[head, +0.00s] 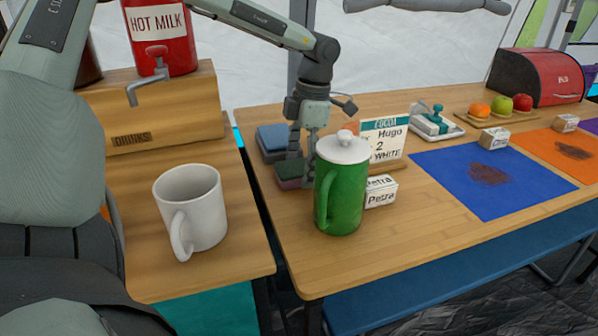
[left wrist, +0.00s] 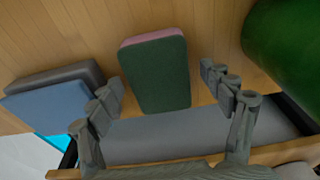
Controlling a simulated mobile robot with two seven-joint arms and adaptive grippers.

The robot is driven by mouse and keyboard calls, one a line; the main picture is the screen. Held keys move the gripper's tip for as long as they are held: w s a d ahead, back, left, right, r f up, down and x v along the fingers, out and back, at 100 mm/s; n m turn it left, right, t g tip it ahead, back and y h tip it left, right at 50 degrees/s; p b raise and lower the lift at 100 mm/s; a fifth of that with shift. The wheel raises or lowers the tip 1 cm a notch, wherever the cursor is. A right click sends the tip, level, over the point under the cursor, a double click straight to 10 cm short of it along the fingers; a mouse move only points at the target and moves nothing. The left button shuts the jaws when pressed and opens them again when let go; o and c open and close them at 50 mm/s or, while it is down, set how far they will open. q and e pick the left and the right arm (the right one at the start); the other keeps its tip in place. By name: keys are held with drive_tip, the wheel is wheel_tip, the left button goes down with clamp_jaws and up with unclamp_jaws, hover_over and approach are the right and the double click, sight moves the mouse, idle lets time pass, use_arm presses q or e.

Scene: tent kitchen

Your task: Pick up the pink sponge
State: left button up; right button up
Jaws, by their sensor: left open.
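The pink sponge (left wrist: 155,75) lies on the wooden table with a dark green face up and a pink layer along its edge. In the head view the sponge (head: 290,171) shows partly behind my left gripper and left of the green pitcher. My left gripper (head: 303,172) points down at it. In the left wrist view the open left gripper (left wrist: 163,85) has its fingers apart on either side of the sponge's near part. Contact cannot be told. My right gripper is not in view.
A blue and grey sponge pair (left wrist: 55,90) lies left of the pink sponge. The green pitcher (head: 342,195) with a white lid stands close on the right. A white mug (head: 196,215) is on the left table. The table's front (head: 390,245) is clear.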

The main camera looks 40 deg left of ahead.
use_arm(q)
drive_tip(key=shift+c, duration=0.5)
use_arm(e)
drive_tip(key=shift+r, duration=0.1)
use_arm(q)
drive_tip(key=c, duration=0.7)
drive_tip(key=shift+r, duration=0.15)
wheel_tip(320, 180, up, 12)
wheel_tip(320, 180, up, 15)
drive_tip(key=p, duration=0.2)
hover_over(300, 166)
drive_tip(key=shift+r, duration=0.45)
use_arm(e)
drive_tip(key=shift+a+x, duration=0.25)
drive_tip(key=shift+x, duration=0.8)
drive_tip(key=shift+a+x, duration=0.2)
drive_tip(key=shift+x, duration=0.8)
